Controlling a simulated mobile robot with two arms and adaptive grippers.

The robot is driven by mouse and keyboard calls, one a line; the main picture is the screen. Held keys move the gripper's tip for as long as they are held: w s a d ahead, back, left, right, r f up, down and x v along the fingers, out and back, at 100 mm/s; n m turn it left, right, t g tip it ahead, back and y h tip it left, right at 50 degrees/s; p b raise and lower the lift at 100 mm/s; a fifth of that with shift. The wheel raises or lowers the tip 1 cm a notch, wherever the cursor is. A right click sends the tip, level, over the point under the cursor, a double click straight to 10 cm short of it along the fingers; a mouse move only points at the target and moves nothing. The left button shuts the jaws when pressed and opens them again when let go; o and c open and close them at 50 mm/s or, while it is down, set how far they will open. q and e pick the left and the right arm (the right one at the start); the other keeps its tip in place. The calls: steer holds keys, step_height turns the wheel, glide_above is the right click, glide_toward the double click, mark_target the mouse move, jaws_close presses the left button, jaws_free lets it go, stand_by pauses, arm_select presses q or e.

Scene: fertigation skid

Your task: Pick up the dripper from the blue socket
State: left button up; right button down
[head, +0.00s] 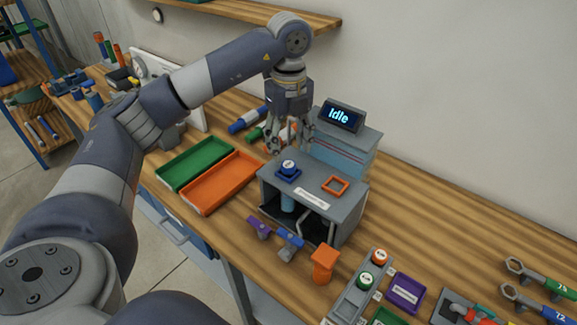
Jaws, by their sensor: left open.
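The blue socket (287,178) sits on the left part of the top of the grey skid box (345,203). A small dripper (288,167) with a white top stands upright in it. My left gripper (285,148) is open and points down, just behind and above the dripper. From this view I cannot tell whether its fingers touch anything. My right gripper does not show.
An empty orange square socket (335,185) is on the same box top. Behind is a grey unit with a screen (340,116) reading "Idle". Green (195,162) and orange (222,183) trays lie to the left.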

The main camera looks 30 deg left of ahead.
mark_target(289, 164)
arm_select(q)
steer(key=shift+f, duration=0.4)
steer(key=shift+w+f, duration=0.2)
steer(key=shift+f, duration=0.1)
steer(key=f, duration=0.1)
steer(key=f+p, duration=0.1)
steer(key=f, duration=0.1)
steer(key=f+p, duration=0.1)
steer(key=shift+a+f, duration=0.15)
steer(key=shift+a, duration=0.1)
steer(key=shift+f, duration=0.3)
steer(key=c, duration=0.9)
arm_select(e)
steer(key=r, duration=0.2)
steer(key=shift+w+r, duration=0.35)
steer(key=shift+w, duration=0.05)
arm_select(q)
steer(key=shift+c, duration=0.2)
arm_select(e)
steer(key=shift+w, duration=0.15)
